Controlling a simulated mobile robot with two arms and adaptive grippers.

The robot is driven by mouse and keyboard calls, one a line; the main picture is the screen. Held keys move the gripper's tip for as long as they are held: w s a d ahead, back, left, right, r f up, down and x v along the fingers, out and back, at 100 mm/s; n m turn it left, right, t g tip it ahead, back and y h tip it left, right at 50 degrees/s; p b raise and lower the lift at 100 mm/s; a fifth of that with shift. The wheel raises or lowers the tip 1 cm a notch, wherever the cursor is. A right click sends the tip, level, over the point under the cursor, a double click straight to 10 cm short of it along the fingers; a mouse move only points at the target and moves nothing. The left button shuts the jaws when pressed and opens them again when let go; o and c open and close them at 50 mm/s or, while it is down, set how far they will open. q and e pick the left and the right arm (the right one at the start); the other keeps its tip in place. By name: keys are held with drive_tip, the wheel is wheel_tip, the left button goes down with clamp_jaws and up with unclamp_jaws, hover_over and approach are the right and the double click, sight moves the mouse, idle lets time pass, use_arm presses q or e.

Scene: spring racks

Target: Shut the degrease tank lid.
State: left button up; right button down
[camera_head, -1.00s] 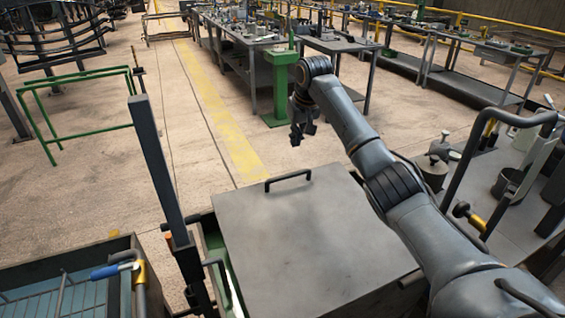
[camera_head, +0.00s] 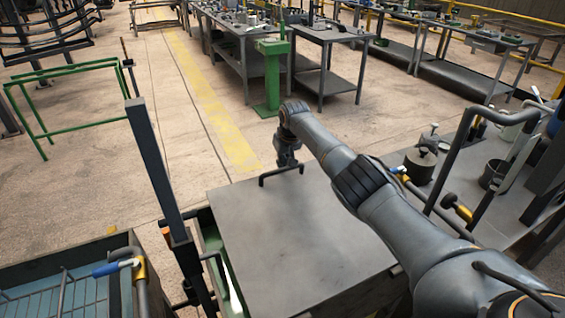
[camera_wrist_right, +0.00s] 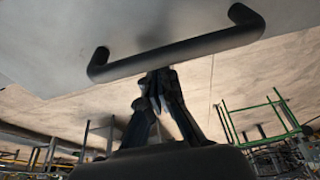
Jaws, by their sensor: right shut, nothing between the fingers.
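The degrease tank lid (camera_head: 305,235) is a flat grey plate over the green-walled tank (camera_head: 212,242). I cannot tell whether it is fully down. Its black bar handle (camera_head: 266,179) stands at the far edge in the head view and crosses the upper part of the right wrist view (camera_wrist_right: 180,50). My right gripper (camera_head: 288,160) is at the handle's far side, partly overlapping it in the head view. In the wrist view its dark fingers (camera_wrist_right: 160,78) are together just below the bar. They hold nothing; contact with the bar is unclear. My left gripper is not in view.
A dark upright post (camera_head: 155,165) stands left of the lid. A blue-lined tank (camera_head: 60,280) with a blue-handled valve is at lower left. A cluttered bench (camera_head: 480,180) is at right. A green pedestal (camera_head: 271,75) stands on the floor beyond; the floor between is clear.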

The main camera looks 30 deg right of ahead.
drive_tip(key=shift+f, duration=0.15)
drive_tip(key=b+x, duration=0.3)
drive_tip(key=shift+s+f, duration=0.1)
drive_tip(key=shift+s, duration=0.25)
drive_tip(key=shift+w+f, duration=0.1)
drive_tip(key=shift+r, duration=0.25)
